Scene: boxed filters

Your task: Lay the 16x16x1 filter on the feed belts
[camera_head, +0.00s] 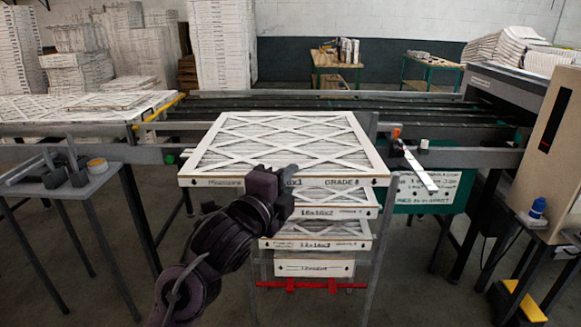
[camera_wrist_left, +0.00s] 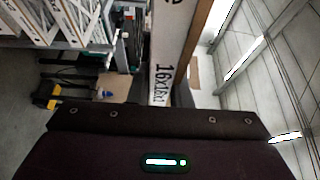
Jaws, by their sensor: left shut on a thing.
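The 16x16x1 filter (camera_head: 285,140) is a flat square with a white cardboard frame and a criss-cross lattice, level and uppermost at the centre. My left gripper (camera_head: 280,183) is shut on the middle of its near edge and covers part of the printed size. In the left wrist view the filter's edge (camera_wrist_left: 172,50) shows close up, with partly visible size print. The dark feed belts (camera_head: 440,117) run left to right behind the filter, which hides part of the near frame. I cannot tell whether the filter touches the rack below. My right gripper is out of view.
Below, a rack holds more filters (camera_head: 318,229) on shelves, with a red bar (camera_head: 310,286) at the bottom. A grey side table (camera_head: 95,185) with tools stands left. A machine housing (camera_head: 515,85) stands at the belts' right end.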

